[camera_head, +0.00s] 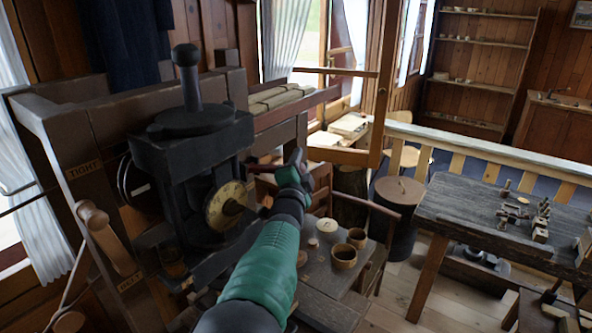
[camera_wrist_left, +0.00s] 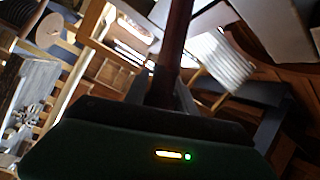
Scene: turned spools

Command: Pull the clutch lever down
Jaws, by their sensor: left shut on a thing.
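A pale wooden handle (camera_head: 107,238) sticks out from the post at the left of the head view. The post carries a label reading "TIGHT" above the handle and another, hard to read, below it. My left gripper (camera_head: 298,165) is at the end of the green arm, right of the black machine and well apart from that handle. In the left wrist view, its fingers are shut on a dark red-brown bar (camera_wrist_left: 177,42). I cannot tell what the bar belongs to. My right gripper is not in view.
The black machine (camera_head: 190,140) with a brass disc (camera_head: 227,206) stands between the post and my arm. Small wooden cups (camera_head: 344,256) sit on a low table right of the arm. A workbench (camera_head: 480,225) with metal parts is at the right.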

